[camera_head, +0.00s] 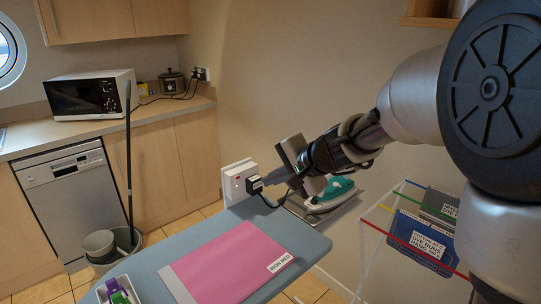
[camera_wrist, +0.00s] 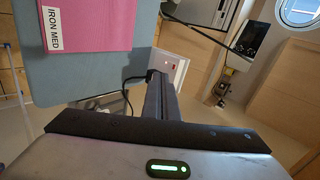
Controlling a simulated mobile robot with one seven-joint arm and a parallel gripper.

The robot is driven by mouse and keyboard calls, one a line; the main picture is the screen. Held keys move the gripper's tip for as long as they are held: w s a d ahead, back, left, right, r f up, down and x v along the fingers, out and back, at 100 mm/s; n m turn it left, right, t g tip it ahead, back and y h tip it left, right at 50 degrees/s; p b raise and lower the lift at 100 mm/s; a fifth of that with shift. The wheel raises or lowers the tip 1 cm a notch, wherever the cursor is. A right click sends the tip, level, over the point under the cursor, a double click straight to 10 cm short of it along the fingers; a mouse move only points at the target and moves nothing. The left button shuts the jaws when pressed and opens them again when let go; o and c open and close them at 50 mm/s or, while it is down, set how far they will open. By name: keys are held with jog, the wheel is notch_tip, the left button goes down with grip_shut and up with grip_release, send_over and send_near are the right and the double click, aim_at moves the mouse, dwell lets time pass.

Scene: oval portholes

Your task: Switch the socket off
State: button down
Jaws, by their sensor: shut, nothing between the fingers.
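The socket (camera_head: 232,176) is a white plate low on the beige wall, beside the far end of the ironing board. A small red mark shows on it, and a black plug with a cord (camera_head: 256,187) sits at its right side. In the wrist view the socket (camera_wrist: 181,72) also shows its red mark. My gripper (camera_head: 267,180) is shut and empty, with its fingers pointing left toward the socket. In the wrist view the shut fingers (camera_wrist: 160,84) end close to the socket and hide part of it and the plug. I cannot tell whether they touch.
The ironing board (camera_head: 190,237) with a pink cloth (camera_head: 230,264) lies below and left of my gripper. A teal and white iron (camera_head: 330,193) rests just under my gripper. A drying rack (camera_head: 385,225) stands right. A bucket with a mop (camera_head: 112,246) stands left.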

jog(key=shift+w+a+f+m, duration=0.1)
jog(key=shift+w+f+m, duration=0.15)
jog(key=shift+w, duration=0.3)
jog(key=shift+w+a+f+m, duration=0.1)
jog(key=shift+w+f+m, duration=0.15)
jog(key=shift+w, duration=0.3)
jog(key=p, duration=0.1)
send_near(238, 180)
jog(key=shift+x, duration=2.8)
jog(key=shift+s, duration=0.1)
